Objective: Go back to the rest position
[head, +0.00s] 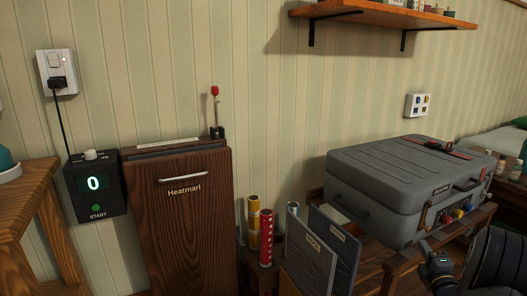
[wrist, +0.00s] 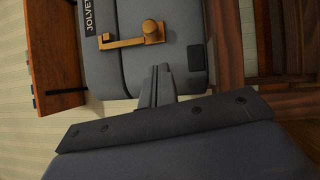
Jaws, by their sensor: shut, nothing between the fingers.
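My gripper (wrist: 160,72) shows in the wrist view with its two dark fingers together and nothing between them. It points at the front of a grey suitcase (wrist: 105,70), close to its brass latch (wrist: 142,36); I cannot tell whether it touches the case. In the head view the suitcase (head: 395,182) lies closed on a wooden stand (head: 398,262) at the right. Dark parts of my own arm show at the lower right, in front of the stand. The fingertips cannot be made out in the head view.
A wooden Heatmarl press (head: 185,225) stands against the wall, with a black timer box (head: 95,184) reading 0 beside it. Rolled tubes (head: 266,238) and grey panels (head: 308,262) stand between press and suitcase. A wooden shelf (head: 385,14) hangs above.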

